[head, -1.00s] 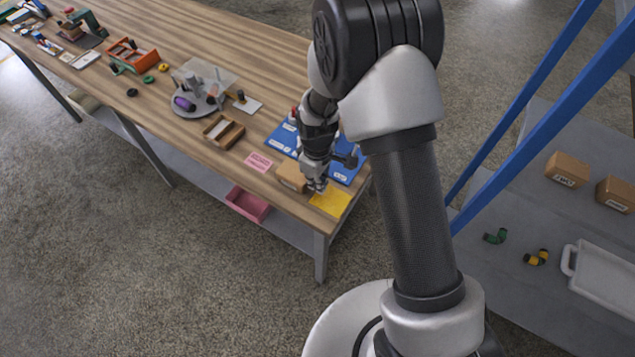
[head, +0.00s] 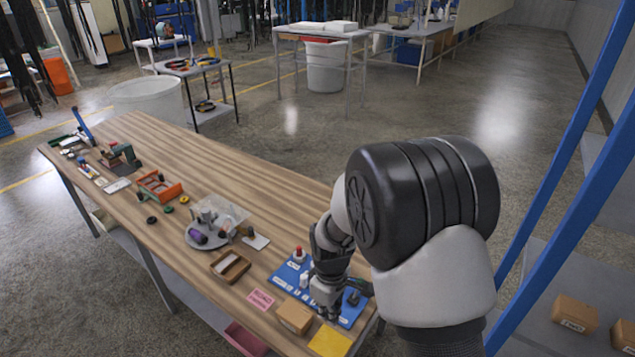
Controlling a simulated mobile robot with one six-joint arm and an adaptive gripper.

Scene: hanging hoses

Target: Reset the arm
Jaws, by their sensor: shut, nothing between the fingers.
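My gripper (head: 326,312) hangs over the near right end of the wooden table (head: 255,205), pointing down. Its fingers are small in the head view, close together and empty. It is above or in front of the blue mat (head: 353,311) and hides part of it. A cardboard box (head: 295,319) and a yellow sheet (head: 330,341) lie close to the fingertips; I cannot tell how high the fingers are above them. My arm bends up and over from the lower right.
A wooden tray (head: 230,267), a pink label (head: 261,299), a round grey plate (head: 206,236) and an orange rack (head: 159,188) stand further left on the table. Blue shelf posts (head: 560,195) rise close to my arm on the right. Open floor lies behind the table.

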